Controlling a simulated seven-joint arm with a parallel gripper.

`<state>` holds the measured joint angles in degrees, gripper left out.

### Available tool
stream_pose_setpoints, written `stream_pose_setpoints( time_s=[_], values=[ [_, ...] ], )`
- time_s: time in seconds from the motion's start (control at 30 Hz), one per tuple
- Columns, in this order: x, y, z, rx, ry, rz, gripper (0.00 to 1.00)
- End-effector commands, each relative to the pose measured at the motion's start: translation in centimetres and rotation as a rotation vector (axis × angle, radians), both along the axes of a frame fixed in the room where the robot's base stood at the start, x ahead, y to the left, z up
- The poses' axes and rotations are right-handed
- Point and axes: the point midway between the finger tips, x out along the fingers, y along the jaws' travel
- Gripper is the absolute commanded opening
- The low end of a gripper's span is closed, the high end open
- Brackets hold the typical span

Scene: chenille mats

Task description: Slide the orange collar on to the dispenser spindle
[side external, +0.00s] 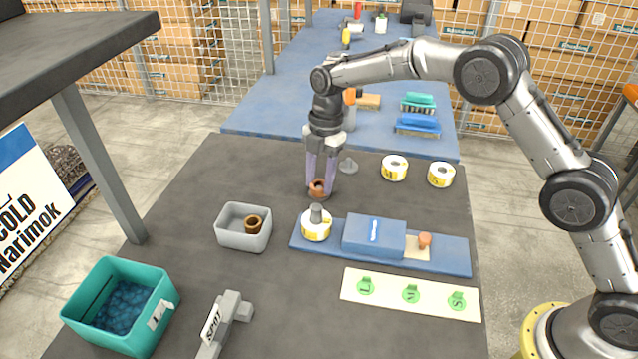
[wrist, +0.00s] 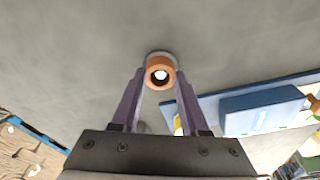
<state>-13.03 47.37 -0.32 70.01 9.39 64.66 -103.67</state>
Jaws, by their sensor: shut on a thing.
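The orange collar (side external: 318,186) is held between the tips of my gripper (side external: 320,180), behind the dispenser. In the wrist view the collar (wrist: 150,77) sits between the purple fingertips (wrist: 160,80), its hole facing the camera and a bright spot showing inside. The dispenser is a blue base (side external: 452,256) with a blue block on it. Its dark grey spindle (side external: 316,212) stands upright at the left end, through a white and yellow label roll (side external: 315,232). The collar is apart from the spindle. I cannot tell its exact height above the table.
A grey bin (side external: 232,240) holding a brown ring (side external: 253,223) is left of the dispenser. Two label rolls (side external: 394,174) (side external: 440,181) lie at the back right. A card with green tags (side external: 388,301) lies in front.

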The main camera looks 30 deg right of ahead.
Motion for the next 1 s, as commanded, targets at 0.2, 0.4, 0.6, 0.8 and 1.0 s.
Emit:
stream_pose_setpoints(
  time_s=[0.2,0.4,0.6,0.8,1.0],
  values=[
    [0.0,0.0,1.0,0.001,-0.002,0.001,0.00],
    [-0.4,-0.1,3.8,0.000,-0.003,0.001,0.00],
    [-3.8,-1.1,8.0,0.001,-0.006,-0.001,0.00],
    [-7.8,-2.3,10.5,0.001,-0.002,-0.001,0.00],
    [-11.0,-3.3,12.0,0.001,-0.002,-0.001,0.00]
  ],
)
